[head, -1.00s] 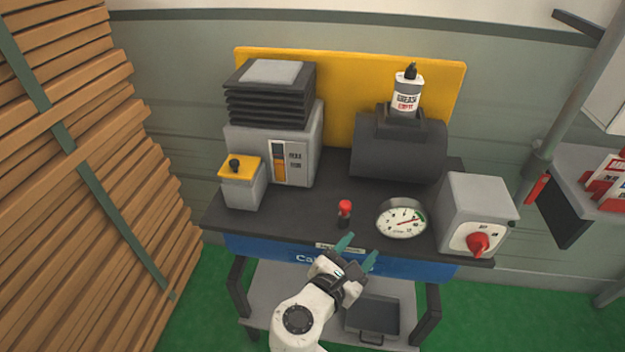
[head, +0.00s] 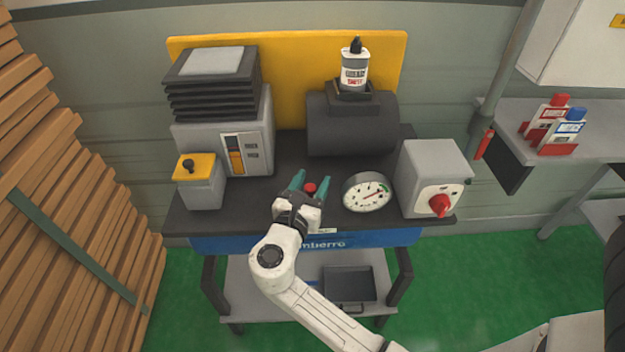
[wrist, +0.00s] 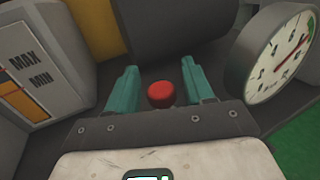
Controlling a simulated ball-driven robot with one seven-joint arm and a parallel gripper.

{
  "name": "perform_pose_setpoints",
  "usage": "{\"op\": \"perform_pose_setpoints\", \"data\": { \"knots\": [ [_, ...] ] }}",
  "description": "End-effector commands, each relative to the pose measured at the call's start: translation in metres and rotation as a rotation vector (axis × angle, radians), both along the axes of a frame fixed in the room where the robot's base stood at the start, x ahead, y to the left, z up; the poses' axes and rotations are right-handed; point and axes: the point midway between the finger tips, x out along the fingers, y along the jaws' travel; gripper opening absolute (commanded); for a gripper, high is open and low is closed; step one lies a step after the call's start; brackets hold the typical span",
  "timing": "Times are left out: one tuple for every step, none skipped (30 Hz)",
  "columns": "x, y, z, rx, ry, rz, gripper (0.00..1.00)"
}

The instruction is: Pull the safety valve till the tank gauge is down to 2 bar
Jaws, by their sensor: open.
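The red-capped safety valve (head: 310,188) stands on the dark bench top, left of the gauge. In the wrist view its round red cap (wrist: 161,94) shows between the two teal fingers. My gripper (head: 309,186) is open, with one finger on each side of the cap; I cannot tell whether either touches it. The white tank gauge (head: 367,193) has a red needle and a green zone; it shows partly in the wrist view (wrist: 275,58). Its figures are too small to read. The dark tank (head: 351,130) lies behind the valve.
A grey box with a red knob (head: 440,204) stands right of the gauge. A grey unit with a level window (head: 236,154) and a small yellow-topped box (head: 195,167) stand left. A grease bottle (head: 354,72) stands on the tank. Stacked planks (head: 60,200) are at far left.

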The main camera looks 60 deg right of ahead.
Motion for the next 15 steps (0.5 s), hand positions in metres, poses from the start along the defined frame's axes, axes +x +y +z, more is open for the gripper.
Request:
{"op": "perform_pose_setpoints", "data": {
  "knots": [
    [0.0007, -0.0035, 0.0003, 0.000, 0.000, -0.002, 0.52],
    [0.0011, -0.0049, 0.0002, 0.000, -0.001, -0.002, 0.52],
    [0.0016, -0.0061, 0.0002, 0.000, -0.001, -0.001, 0.52],
    [0.0018, -0.0067, 0.0001, 0.000, -0.001, 0.000, 0.52],
    [0.0021, -0.0071, 0.0001, 0.000, -0.001, 0.000, 0.52],
    [0.0021, -0.0073, 0.0000, 0.000, -0.001, 0.000, 0.52],
    [0.0022, -0.0074, 0.0000, 0.000, -0.001, 0.001, 0.52],
    [0.0021, -0.0074, -0.0001, 0.000, -0.001, 0.001, 0.52],
    [0.0021, -0.0073, -0.0001, 0.000, -0.001, 0.001, 0.52],
    [0.0021, -0.0073, -0.0001, 0.000, -0.001, 0.000, 0.52],
    [0.0021, -0.0072, -0.0001, 0.000, -0.001, 0.000, 0.52],
    [0.0021, -0.0072, -0.0001, 0.000, -0.001, 0.000, 0.51],
    [0.0020, -0.0072, -0.0001, 0.000, -0.001, 0.000, 0.48],
    [0.0020, -0.0071, -0.0001, 0.000, -0.001, 0.000, 0.45],
    [0.0020, -0.0071, -0.0001, 0.000, -0.001, 0.000, 0.41]
  ]
}}
